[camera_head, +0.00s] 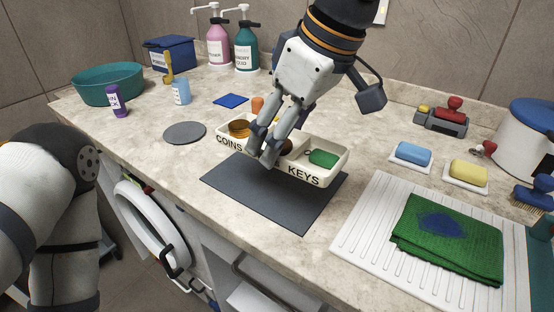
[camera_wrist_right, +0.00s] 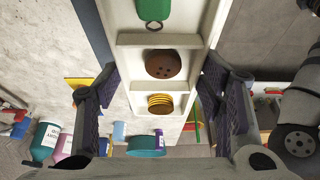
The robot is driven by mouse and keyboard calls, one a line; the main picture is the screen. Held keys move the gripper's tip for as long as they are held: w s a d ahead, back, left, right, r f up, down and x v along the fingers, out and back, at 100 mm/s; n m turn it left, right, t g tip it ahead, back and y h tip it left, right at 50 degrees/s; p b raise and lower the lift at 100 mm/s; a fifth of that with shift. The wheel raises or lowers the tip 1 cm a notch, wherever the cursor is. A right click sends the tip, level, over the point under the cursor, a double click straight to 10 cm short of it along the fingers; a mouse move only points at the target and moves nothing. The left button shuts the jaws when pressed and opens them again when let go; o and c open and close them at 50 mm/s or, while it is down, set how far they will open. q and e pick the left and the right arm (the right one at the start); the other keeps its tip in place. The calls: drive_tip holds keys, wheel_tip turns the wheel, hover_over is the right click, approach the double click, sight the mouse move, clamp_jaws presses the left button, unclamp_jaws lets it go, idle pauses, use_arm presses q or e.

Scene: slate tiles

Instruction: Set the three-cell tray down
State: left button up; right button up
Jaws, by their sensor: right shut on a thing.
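The white three-cell tray (camera_head: 334,178) is in the middle of the head view, with "COINS" and "KEYS" on its front wall. A gold coin stack (camera_head: 239,128), a brown round piece (camera_head: 287,146) and a green key tag (camera_head: 323,158) lie in its cells. My right gripper (camera_head: 263,146) is shut on the tray near its middle; the right wrist view shows a finger at each side of the tray (camera_wrist_right: 122,72). The tray is over the back part of a dark grey mat (camera_head: 270,205); I cannot tell whether it touches. My left gripper is out of view.
A white drainboard (camera_head: 362,240) with a green towel (camera_head: 450,240) is on the right. Soap dishes (camera_head: 465,182) stand behind it. The front of the mat is bare.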

drive_tip(key=b, duration=0.1)
hover_over(270, 174)
drive_tip(key=s+d, duration=0.1)
drive_tip(key=s, duration=0.1)
drive_tip(key=f, duration=0.5)
drive_tip(key=shift+w+d+f, duration=0.2)
drive_tip(key=shift+w, duration=0.05)
drive_tip(key=f, duration=0.3)
drive_tip(key=shift+w+f, duration=0.3)
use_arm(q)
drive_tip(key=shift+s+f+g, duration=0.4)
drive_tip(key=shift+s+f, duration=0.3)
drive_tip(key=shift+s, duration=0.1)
use_arm(e)
drive_tip(key=shift+r, duration=0.1)
drive_tip(key=o, duration=1.2)
